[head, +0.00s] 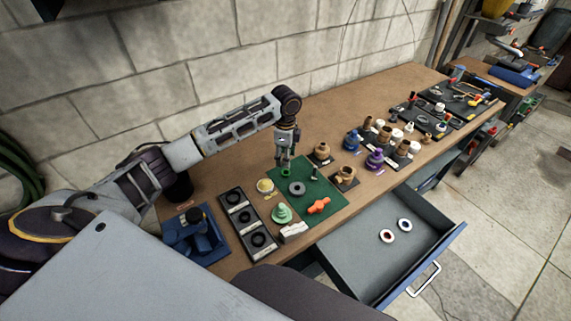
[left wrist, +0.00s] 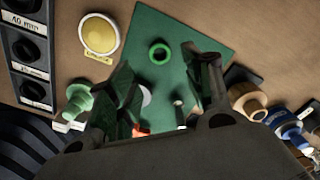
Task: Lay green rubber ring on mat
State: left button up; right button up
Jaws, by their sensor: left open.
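The green rubber ring (left wrist: 151,55) appears to lie flat on the green mat (left wrist: 190,40), near the mat's edge in the left wrist view. Whether a finger touches the ring I cannot tell. My right gripper is not in view.
On the mat are a grey ring (head: 297,188) and an orange part (head: 319,206). A light green fitting (head: 281,213), yellow-lidded round item (head: 265,186) and black tray (head: 244,222) stand left. Brass fittings (head: 345,175) stand right. An open drawer (head: 350,260) juts out in front.

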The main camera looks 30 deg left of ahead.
pick_arm(q)
jog(key=shift+r, duration=2.25)
jog(key=shift+s+f, duration=0.1)
